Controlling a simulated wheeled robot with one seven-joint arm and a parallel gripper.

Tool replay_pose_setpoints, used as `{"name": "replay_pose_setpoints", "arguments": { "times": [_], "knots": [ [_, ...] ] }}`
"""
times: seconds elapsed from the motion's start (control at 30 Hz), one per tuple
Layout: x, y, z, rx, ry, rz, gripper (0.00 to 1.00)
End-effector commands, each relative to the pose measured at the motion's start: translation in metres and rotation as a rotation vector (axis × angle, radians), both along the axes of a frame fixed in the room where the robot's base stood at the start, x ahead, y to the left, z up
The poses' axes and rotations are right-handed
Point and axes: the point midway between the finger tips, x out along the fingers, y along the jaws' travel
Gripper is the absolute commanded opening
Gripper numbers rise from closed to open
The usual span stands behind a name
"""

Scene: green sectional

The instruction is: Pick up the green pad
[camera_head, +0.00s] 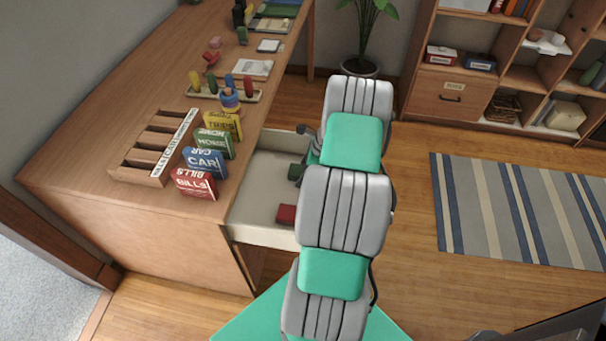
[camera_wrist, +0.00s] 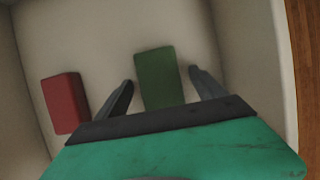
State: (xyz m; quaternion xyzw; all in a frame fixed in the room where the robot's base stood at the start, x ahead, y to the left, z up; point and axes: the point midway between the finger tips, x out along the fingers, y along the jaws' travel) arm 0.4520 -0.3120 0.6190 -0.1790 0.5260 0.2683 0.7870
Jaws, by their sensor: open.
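The green pad (camera_wrist: 158,76) lies on the floor of an open drawer (camera_wrist: 105,22). In the wrist view it shows between the two fingers of my gripper (camera_wrist: 160,85), with a gap on each side. My gripper is open and holds nothing. In the head view a small part of the green pad (camera_head: 296,172) shows in the drawer (camera_head: 262,180), beside my arm. How far my fingertips are above the drawer floor is hard to tell.
A red pad (camera_wrist: 65,102) lies in the drawer to the left of the fingers. The drawer's wall (camera_wrist: 262,60) is close on the right. The wooden desk (camera_head: 120,120) holds labelled blocks and a slotted rack (camera_head: 155,150). Floor is open towards the striped rug (camera_head: 520,215).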

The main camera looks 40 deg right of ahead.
Motion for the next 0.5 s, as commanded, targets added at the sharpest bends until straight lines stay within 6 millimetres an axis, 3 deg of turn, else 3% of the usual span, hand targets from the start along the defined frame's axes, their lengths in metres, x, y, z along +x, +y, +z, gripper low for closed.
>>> {"name": "replay_pose_setpoints", "arguments": {
  "times": [0.33,0.5],
  "knots": [
    [-0.0005,-0.0004,-0.0012,0.000,0.000,0.000,0.80],
    [-0.0005,-0.0006,-0.0008,-0.001,-0.001,0.000,0.67]
  ]
}}
